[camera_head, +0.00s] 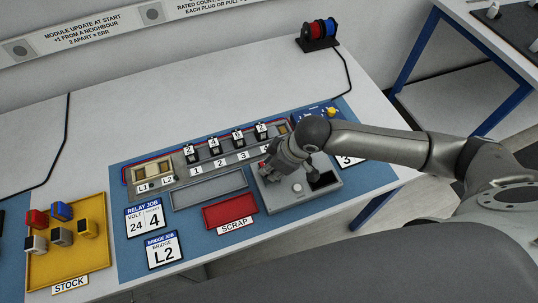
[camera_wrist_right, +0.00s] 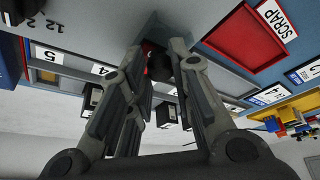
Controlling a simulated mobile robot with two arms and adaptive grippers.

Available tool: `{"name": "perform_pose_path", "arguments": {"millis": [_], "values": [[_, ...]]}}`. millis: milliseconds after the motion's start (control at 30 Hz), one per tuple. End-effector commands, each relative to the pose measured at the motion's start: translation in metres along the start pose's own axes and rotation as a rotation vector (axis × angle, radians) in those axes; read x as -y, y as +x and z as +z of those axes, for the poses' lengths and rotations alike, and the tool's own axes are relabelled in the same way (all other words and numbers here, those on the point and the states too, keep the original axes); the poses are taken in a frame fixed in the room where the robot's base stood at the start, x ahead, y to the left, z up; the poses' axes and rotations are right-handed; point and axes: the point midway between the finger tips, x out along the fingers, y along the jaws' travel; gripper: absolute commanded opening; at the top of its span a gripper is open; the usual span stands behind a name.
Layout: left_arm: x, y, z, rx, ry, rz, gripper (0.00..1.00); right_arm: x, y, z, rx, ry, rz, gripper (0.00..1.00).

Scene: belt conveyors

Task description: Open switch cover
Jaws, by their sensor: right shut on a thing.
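A grey box (camera_head: 304,196) stands on the right part of the blue mat, with a pale round knob on its top and a dark opening at its right. My right gripper (camera_head: 274,168) reaches in from the right over the back left part of this box and hides what is there. In the right wrist view, my right gripper (camera_wrist_right: 160,52) has its fingertips close together around a small dark piece (camera_wrist_right: 159,68) with some red beside it, apparently the switch cover. Its exact tilt cannot be told. My left gripper is not in view.
A grey module rack (camera_head: 215,160) with numbered slots runs behind the box. A red scrap tray (camera_head: 229,211) and an empty grey tray (camera_head: 209,190) lie to the left. A yellow stock tray (camera_head: 69,262) holds several coloured blocks. The table behind the rack is mostly clear.

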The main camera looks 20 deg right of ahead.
Motion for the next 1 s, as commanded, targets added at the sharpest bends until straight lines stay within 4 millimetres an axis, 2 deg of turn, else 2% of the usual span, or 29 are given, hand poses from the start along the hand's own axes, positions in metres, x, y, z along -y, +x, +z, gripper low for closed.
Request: {"name": "perform_pose_path", "arguments": {"millis": [33,200,600,633,800,1000], "values": [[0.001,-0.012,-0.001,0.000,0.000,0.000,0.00,0.008,-0.006,0.006,0.008,0.002,-0.007,0.00],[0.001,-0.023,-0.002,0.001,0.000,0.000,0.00,0.020,-0.010,0.018,0.006,0.001,-0.005,0.00],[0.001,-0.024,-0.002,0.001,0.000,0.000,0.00,0.023,-0.009,0.022,0.002,0.001,-0.002,0.00],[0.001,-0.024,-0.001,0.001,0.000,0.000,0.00,0.023,-0.009,0.022,0.002,0.001,-0.002,0.22],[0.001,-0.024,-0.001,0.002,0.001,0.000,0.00,0.023,-0.009,0.021,0.002,0.001,-0.002,0.43],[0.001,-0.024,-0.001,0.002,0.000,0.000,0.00,0.023,-0.009,0.021,0.002,0.001,-0.002,0.43]]}}
